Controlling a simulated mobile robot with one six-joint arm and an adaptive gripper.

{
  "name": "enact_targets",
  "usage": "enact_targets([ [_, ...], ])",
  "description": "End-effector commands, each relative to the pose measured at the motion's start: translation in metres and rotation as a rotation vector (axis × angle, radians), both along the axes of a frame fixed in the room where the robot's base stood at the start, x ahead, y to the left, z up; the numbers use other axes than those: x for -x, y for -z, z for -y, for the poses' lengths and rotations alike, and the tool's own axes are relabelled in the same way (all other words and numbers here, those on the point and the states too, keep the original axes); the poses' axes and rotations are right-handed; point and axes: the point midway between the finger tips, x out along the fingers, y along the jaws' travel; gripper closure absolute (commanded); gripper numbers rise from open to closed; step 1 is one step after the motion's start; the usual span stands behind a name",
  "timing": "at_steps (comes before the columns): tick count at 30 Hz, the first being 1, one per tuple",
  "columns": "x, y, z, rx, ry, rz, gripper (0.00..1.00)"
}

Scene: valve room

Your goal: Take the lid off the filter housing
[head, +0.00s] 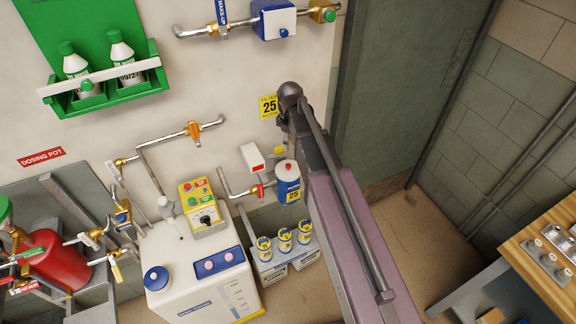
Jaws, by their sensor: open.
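The filter housing (288,190) is a small blue canister with a yellow "25" label, fixed low on the wall right of the middle. Its white lid (286,168) with a red knob on top is on it. A yellow "FILTER 25" sign (268,106) is on the wall above. My arm passes just right of the housing and rises to a dark joint above it. My gripper does not show in the head view.
A pipe with a red-handled valve (258,191) joins the housing from the left. A white box with a red front (252,157) is just above it. Several yellow-labelled cartridges (284,241) stand in a rack below. A white tank (197,265) stands to the left.

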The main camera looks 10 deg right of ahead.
Motion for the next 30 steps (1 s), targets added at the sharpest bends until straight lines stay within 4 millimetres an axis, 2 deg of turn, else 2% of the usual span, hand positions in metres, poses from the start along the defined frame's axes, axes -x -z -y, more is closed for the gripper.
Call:
enact_targets([
  [3, -0.010, -0.005, -0.005, 0.000, -0.053, 0.000, 0.28],
  [17, -0.010, -0.002, -0.005, 0.000, -0.064, 0.000, 0.28],
  [30, -0.010, 0.026, -0.005, 0.000, -0.063, 0.000, 0.28],
])
